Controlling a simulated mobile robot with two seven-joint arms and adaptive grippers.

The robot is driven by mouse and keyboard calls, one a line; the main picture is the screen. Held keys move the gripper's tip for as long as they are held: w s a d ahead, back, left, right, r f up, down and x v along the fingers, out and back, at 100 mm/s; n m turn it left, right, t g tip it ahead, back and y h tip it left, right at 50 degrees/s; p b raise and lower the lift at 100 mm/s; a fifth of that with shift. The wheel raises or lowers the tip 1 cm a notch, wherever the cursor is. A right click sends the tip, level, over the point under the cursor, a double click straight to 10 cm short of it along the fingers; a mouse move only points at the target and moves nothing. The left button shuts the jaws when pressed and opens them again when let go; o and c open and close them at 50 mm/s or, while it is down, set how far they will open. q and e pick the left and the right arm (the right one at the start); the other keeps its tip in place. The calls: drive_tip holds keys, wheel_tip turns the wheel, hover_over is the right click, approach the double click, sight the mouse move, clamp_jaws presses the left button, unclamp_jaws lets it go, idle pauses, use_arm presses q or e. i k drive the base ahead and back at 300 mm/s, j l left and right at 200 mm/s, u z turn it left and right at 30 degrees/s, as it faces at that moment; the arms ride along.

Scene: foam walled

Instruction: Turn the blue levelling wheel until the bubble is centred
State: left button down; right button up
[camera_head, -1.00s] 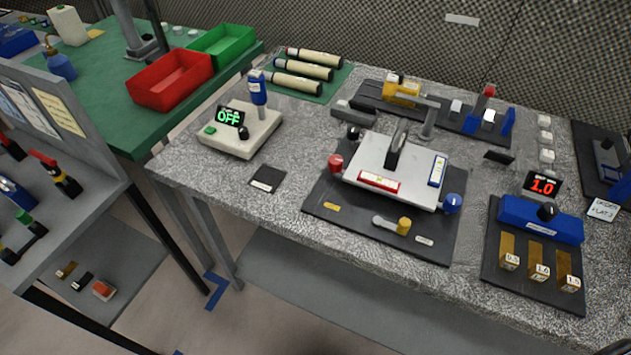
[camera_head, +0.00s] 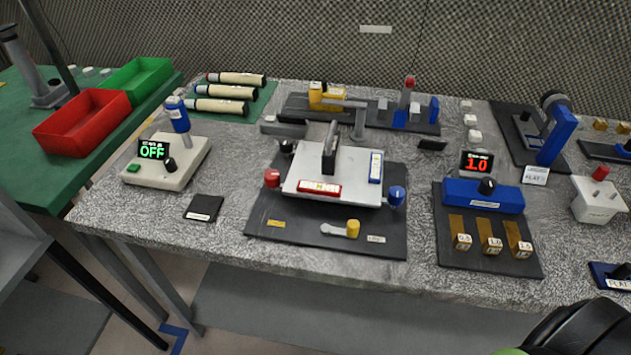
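The blue levelling wheel (camera_head: 396,195) is at the right front corner of a white levelling plate (camera_head: 300,172). A red wheel (camera_head: 272,179) is at its left front corner. A red-framed vial (camera_head: 319,189) lies along the plate's front edge, and a blue-framed vial (camera_head: 376,167) lies along its right side. The bubbles are too small to place. A dark upright handle (camera_head: 330,148) stands on the plate. Neither gripper's fingers are in view, and nothing touches the wheel. A dark part, probably of my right arm, shows at the bottom right.
The plate stands on a black mat (camera_head: 300,235) with a yellow-knobbed lever (camera_head: 352,229). Left is a device reading OFF (camera_head: 168,165); right is a blue unit reading 1.0 (camera_head: 482,196). The worktop's front strip is mostly clear.

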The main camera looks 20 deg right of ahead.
sight(396, 195)
drive_tip(key=z, duration=1.25)
